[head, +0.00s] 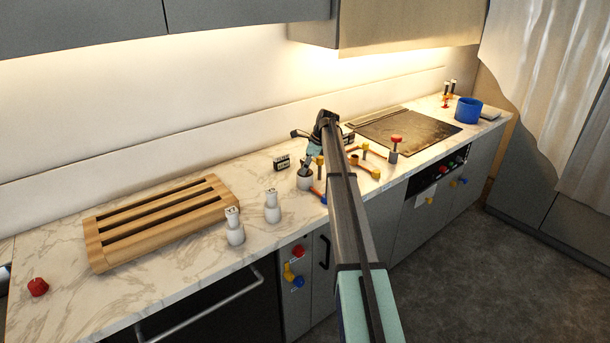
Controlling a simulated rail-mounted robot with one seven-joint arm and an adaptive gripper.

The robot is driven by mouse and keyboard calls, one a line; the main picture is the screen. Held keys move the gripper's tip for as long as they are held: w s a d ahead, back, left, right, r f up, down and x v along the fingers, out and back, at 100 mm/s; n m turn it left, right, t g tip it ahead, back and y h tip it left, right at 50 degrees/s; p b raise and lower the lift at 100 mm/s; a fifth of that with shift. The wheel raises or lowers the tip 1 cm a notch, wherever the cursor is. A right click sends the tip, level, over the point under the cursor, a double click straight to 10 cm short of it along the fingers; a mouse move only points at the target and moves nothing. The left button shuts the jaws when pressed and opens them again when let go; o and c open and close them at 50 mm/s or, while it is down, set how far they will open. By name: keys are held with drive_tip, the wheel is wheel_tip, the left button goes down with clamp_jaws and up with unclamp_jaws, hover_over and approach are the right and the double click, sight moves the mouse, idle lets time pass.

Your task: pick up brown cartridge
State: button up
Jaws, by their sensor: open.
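I cannot clearly make out a brown cartridge in the head view. Brownish-orange, yellow-capped parts (365,165) lie on the counter just right of my arm and may include it, but they are too small to tell. My gripper (306,158) is open above the middle of the counter, near a grey cup-like piece (304,182). My arm and gripper cover part of the counter behind them.
Two white bottles (235,232) stand at the counter's front edge, right of a slatted wooden rack (160,220). A small dark box (281,163) stands behind them. A red-topped piece (395,148), a dark cooktop (405,131) and a blue pot (467,110) are to the right.

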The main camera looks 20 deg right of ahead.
clamp_jaws()
drive_tip(key=shift+r, duration=0.15)
